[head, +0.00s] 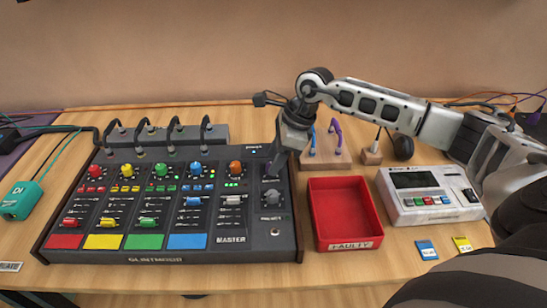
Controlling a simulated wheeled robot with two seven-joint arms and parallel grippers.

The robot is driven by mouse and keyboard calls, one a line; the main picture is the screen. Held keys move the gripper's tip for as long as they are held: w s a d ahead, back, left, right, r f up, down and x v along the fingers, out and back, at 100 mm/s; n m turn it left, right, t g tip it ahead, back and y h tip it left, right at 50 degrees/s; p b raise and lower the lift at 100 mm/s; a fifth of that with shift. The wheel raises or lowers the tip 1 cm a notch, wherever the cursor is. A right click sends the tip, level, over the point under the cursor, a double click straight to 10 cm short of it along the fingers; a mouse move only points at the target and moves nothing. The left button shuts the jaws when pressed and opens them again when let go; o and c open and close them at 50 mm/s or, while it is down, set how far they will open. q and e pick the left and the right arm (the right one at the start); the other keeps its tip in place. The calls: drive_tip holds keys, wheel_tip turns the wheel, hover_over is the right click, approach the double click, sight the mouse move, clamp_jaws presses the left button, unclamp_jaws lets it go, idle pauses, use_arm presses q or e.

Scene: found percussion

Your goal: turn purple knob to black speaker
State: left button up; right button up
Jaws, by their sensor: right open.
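The mixer (165,259) lies on the table with its row of coloured knobs along the top. My right gripper (275,163) points down over the mixer's upper right corner, open. A small dark, purplish patch (270,182) shows just below the fingertips; the purple knob itself is mostly hidden there, and I cannot tell whether the fingers are around it or above it. A grey knob (271,197) sits below. I cannot make out the black speaker mark. My left gripper is not in view.
A red tray (317,228) labelled FAULTY stands right of the mixer. A white device (431,209) with a screen is further right, with blue (427,250) and yellow (462,244) cards in front. A teal DI box (21,200) is at left. Cables run behind the mixer.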

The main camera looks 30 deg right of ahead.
drive_tip(key=shift+w+a+f, duration=0.1)
drive_tip(key=shift+a+f, duration=0.1)
drive_tip(key=shift+f, duration=0.45)
clamp_jaws()
